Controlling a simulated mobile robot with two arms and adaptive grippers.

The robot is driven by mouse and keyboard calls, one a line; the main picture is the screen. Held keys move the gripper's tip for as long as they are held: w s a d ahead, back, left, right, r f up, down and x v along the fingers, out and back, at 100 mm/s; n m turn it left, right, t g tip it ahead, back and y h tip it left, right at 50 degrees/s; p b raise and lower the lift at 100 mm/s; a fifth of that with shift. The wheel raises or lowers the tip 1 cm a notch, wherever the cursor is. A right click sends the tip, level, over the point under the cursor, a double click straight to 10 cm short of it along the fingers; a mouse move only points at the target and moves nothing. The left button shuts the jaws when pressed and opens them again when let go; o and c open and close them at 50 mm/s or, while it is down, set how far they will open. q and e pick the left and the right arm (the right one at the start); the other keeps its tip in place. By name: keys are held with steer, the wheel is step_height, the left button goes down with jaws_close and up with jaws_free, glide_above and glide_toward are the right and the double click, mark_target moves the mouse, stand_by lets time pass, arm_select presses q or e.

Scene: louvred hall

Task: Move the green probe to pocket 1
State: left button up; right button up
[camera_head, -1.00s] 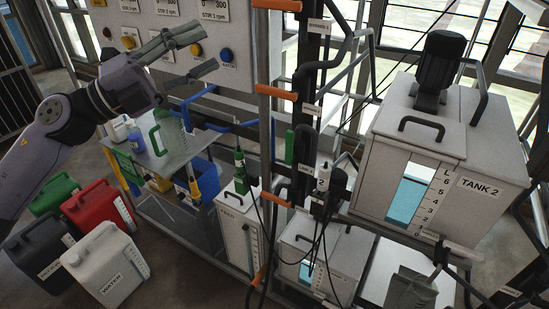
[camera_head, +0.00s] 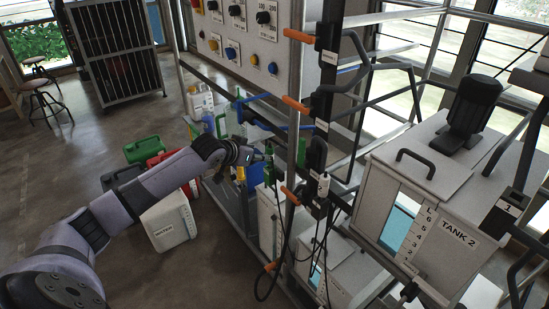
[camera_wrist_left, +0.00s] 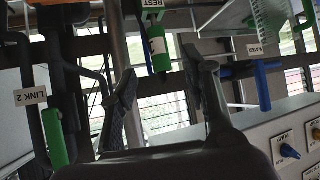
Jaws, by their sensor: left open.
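In the left wrist view the green probe (camera_wrist_left: 160,54), with a white label, hangs ahead between my finger lines, under a REST tag. My left gripper (camera_head: 258,156) is right beside it in the head view. In the left wrist view the left gripper (camera_wrist_left: 167,76) has its fingers spread, with nothing held between them. A black holder labelled 1 (camera_head: 510,206) is at the far right, beside TANK 2. My right gripper is out of view.
TANK 2 (camera_head: 435,205) fills the right side. Orange handles (camera_head: 297,104) and black cables (camera_head: 300,240) crowd the rack near the probe. A green bar (camera_wrist_left: 55,138) and a blue bar (camera_wrist_left: 262,86) flank my fingers. Canisters, including WATER (camera_head: 168,222), stand on the floor.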

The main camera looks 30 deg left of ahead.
mark_target(269, 163)
arm_select(q)
steer(key=b+x, duration=0.5)
steer(key=x, duration=0.3)
steer(key=shift+w+d+f+b, duration=0.1)
steer(key=shift+w+f+b, duration=0.25)
steer(key=shift+w, duration=0.2)
steer(key=shift+r, duration=0.1)
steer(key=shift+r+p, duration=0.1)
steer(key=shift+p, duration=0.3)
steer(key=shift+c, duration=0.3)
